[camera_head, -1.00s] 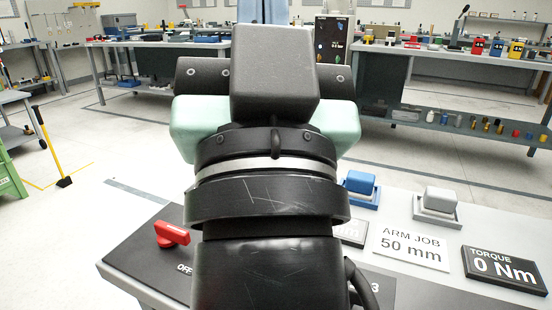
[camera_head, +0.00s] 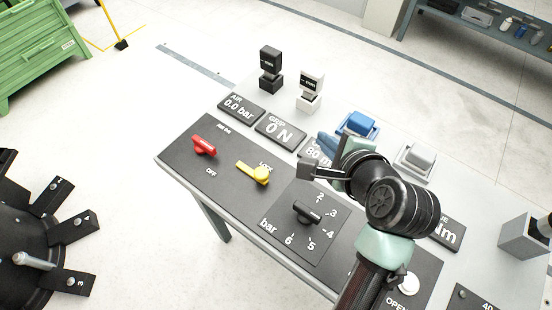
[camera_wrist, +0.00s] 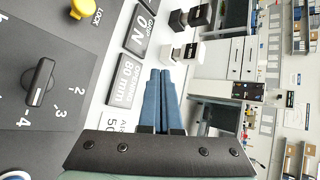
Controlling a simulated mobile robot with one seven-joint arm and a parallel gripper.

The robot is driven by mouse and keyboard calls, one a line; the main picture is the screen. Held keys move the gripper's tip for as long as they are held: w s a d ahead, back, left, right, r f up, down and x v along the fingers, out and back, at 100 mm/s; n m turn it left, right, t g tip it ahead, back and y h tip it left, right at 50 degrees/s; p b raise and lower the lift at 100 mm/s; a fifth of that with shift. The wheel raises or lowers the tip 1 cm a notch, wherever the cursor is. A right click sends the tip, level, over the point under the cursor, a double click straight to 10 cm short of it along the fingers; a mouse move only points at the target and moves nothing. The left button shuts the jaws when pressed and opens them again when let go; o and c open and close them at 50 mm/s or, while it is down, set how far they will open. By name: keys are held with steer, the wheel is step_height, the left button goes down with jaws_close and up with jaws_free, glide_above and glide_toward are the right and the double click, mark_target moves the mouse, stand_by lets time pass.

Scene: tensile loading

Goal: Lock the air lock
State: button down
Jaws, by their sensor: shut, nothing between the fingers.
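The yellow lock lever (camera_head: 257,174) sits on the black control panel (camera_head: 225,172), beside a partly covered LOCK label. Its round end also shows at the top left of the wrist view (camera_wrist: 82,7). A red air handle (camera_head: 204,146) lies up and left of it, with AIR ON and OFF labels. A black pressure knob (camera_head: 308,212) is below right of it on a bar scale.
Displays read AIR 0.0 bar (camera_head: 241,107), GRIP 0 N (camera_head: 280,130) and 80 mm (camera_wrist: 125,79). A black block (camera_head: 270,69) and a white block (camera_head: 310,91) stand behind them.

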steer(key=s+a+f+m+g+y+p, duration=0.1)
steer(key=s+f+m+g+y+p, duration=0.2)
steer(key=s+m+p, duration=0.4)
steer(key=s+g, duration=0.1)
steer(key=s, duration=0.2)
steer(key=shift+s+a+f+g, duration=0.2)
steer(key=shift+s+g, duration=0.1)
steer(key=b+x, duration=0.1)
steer(key=x, duration=0.8)
steer(key=shift+w+a+f, duration=0.15)
steer(key=shift+a+f, duration=0.05)
steer(key=shift+a, duration=0.05)
steer(key=shift+w+a+f, duration=0.2)
steer(key=shift+w+a, duration=0.95)
steer(key=shift+w, duration=0.1)
steer(key=shift+w+a, duration=0.3)
steer(key=shift+a, duration=0.05)
